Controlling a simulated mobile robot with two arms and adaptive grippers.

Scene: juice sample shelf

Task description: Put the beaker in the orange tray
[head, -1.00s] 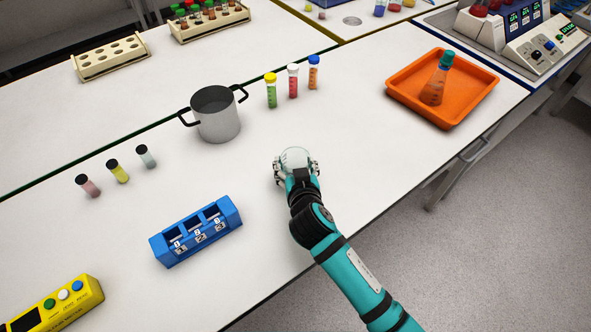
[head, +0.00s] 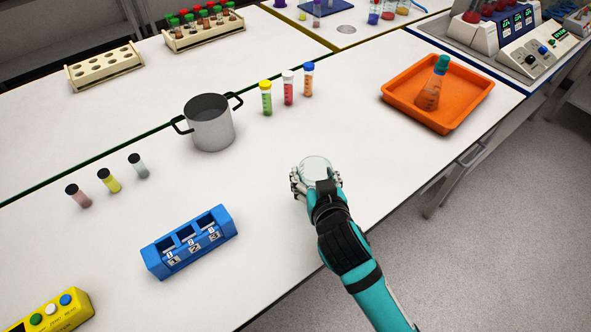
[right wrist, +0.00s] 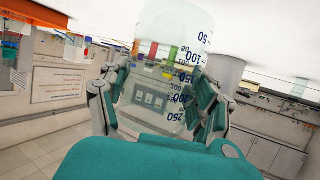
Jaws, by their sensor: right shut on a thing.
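The clear glass beaker (head: 315,167) is in my right gripper (head: 316,186), over the front middle of the white table. The right wrist view shows the beaker (right wrist: 168,70) with dark volume marks, between the two fingers of the gripper (right wrist: 160,98). The fingers are shut on its sides. I cannot tell how far its base is above the table. The orange tray (head: 398,108) lies at the table's right end, to the right of and beyond the gripper. A flask with a teal cap (head: 431,88) stands in the tray. My left gripper is not in view.
A grey pot (head: 211,128) stands left of the beaker. Several capped vials stand nearby, including a yellow-capped one (head: 266,100). A blue numbered holder (head: 188,243) and a yellow device (head: 52,312) are at lower left. The table between beaker and tray looks clear.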

